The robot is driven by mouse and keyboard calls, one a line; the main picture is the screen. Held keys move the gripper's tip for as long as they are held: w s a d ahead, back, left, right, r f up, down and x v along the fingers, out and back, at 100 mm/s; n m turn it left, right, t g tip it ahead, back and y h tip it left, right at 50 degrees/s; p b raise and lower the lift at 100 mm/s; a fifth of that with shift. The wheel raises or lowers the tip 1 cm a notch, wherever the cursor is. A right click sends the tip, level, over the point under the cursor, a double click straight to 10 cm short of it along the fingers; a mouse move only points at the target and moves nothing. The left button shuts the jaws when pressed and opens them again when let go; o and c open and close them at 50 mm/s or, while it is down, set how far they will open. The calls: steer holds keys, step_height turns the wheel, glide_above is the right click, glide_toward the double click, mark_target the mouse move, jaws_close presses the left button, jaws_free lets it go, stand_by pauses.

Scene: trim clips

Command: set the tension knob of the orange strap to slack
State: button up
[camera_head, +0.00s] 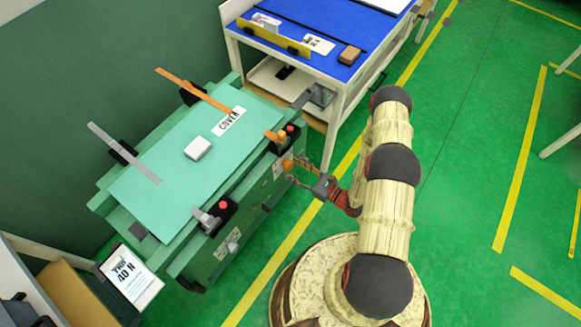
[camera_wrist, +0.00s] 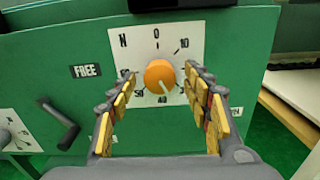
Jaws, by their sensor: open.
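The orange tension knob (camera_wrist: 160,76) sits on a white dial plate (camera_wrist: 180,42) on a green panel. Its pale pointer mark points down, slightly right, near 40. My gripper (camera_wrist: 166,100) is open, with its padded fingers on either side of the knob and apart from it. In the head view my gripper (camera_head: 301,172) is at the front of the green box, by the orange knob (camera_head: 287,164). The orange strap (camera_head: 197,92) lies across the back part of the teal cover (camera_head: 165,190); an orange piece (camera_head: 273,135) shows at the front edge.
A FREE label (camera_wrist: 87,71) and a dark lever (camera_wrist: 60,125) are left of the dial, with another dial (camera_wrist: 8,135) farther left. A grey strap (camera_head: 122,152) and a white block (camera_head: 198,148) lie on the cover. A 40 N card (camera_head: 132,277) stands lower left. A blue-topped bench (camera_head: 290,42) is behind.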

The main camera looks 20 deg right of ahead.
steer(key=shift+x, duration=0.8)
steer(key=shift+c, duration=1.1)
steer(key=c, duration=1)
steer(key=shift+o, duration=0.2)
